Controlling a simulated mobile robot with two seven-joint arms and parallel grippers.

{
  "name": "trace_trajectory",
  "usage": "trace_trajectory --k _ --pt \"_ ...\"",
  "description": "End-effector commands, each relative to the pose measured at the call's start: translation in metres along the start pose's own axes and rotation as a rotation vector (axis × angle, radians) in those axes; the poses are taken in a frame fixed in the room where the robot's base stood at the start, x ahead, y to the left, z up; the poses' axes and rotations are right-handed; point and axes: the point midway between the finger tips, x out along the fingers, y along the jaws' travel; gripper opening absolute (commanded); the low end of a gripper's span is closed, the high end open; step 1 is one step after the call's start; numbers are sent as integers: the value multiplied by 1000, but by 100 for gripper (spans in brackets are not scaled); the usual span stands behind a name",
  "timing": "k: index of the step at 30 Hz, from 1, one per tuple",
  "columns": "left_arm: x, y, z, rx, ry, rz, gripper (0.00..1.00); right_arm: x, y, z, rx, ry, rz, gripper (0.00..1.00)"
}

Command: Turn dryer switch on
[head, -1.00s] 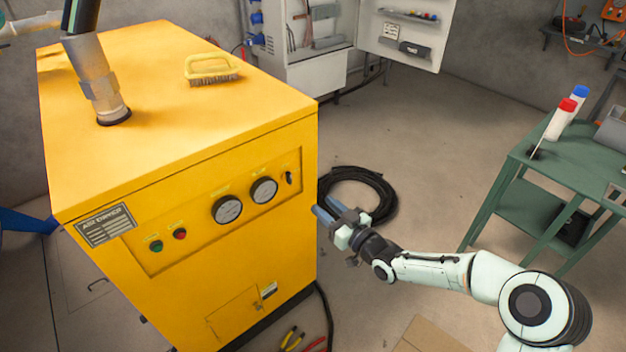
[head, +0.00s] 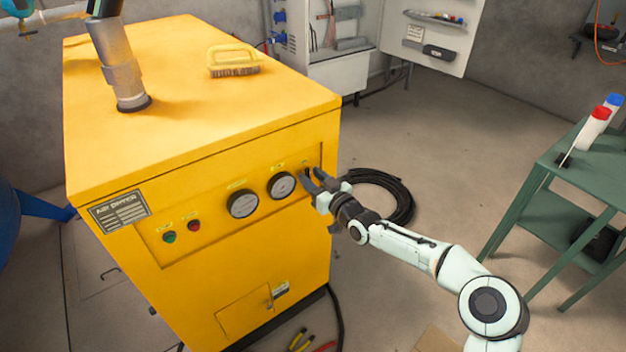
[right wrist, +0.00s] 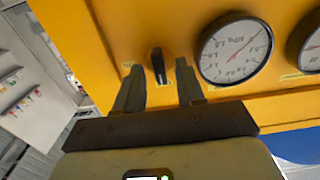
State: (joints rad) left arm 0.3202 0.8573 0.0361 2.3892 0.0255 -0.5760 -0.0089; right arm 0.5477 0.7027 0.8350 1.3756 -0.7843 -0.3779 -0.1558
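The yellow air dryer (head: 230,260) stands at the left in the head view, with its control panel facing me. The dryer switch (right wrist: 158,66) is a small black knob on that panel, left of a round gauge in the right wrist view. In the head view it is mostly hidden by my right gripper (head: 312,176), which is at the panel's right end. In the right wrist view the right gripper (right wrist: 160,82) is open, its two fingers on either side of the switch. I cannot tell whether they touch it. My left gripper is not in view.
Two round gauges (head: 243,203), a green button (head: 169,237) and a red button (head: 194,225) are on the panel. A brush (head: 233,60) lies on top of the dryer. A coiled black hose (head: 385,190) is on the floor behind my right arm. A green table (head: 575,160) stands at the right.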

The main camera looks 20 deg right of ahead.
Motion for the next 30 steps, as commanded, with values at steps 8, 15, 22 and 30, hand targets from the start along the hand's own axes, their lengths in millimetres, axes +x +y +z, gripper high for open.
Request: trace_trajectory --k 8,15,22,30 --pt "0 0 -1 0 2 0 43 1 0 0 0 -1 0 32" --pt "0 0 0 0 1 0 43 0 0 0 0 -1 0 0" --pt "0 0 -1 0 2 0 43 0 0 0 27 -1 0 0" --pt "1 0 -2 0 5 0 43 0 1 1 172 -2 1 0"
